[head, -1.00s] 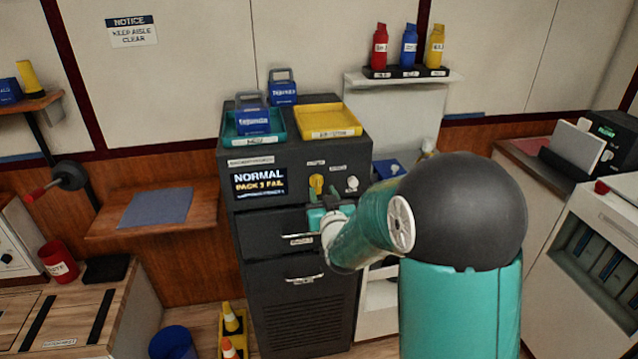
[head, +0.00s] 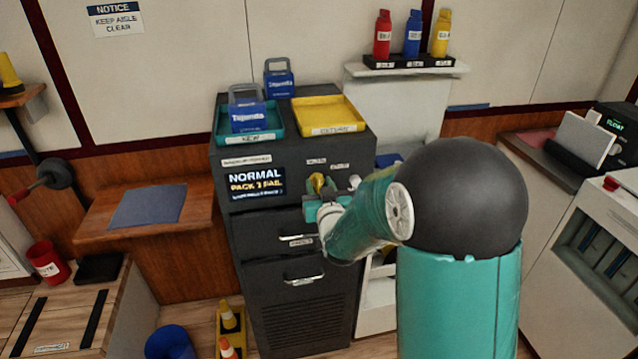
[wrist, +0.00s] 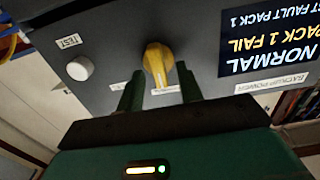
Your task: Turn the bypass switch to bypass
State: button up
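The yellow bypass switch (head: 317,181) is a knob on the upper front of a dark grey cabinet (head: 235,215), right of its screen. In the wrist view, which is upside down, its yellow handle (wrist: 158,62) points towards my gripper. The lit screen (head: 256,184) reads NORMAL and PACK 1 FAIL. My gripper (head: 316,195) is at the cabinet front just below the knob. In the wrist view my gripper (wrist: 159,78) is open, with one green finger on each side of the handle's near end. I cannot tell whether the fingers touch it.
A white TEST knob (wrist: 80,68) sits beside the switch. Drawer handles (head: 304,278) stick out below. A teal tray (head: 222,132) and a yellow tray (head: 352,122) sit on the cabinet top. Cones in a yellow tray (head: 219,325) and a blue bin (head: 170,343) stand on the floor.

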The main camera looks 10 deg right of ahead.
jog(key=shift+s+r, duration=0.3)
jog(key=shift+w+f, duration=0.15)
jog(key=shift+w, duration=0.1)
jog(key=shift+s, duration=0.2)
jog(key=c, duration=0.4)
grip_shut()
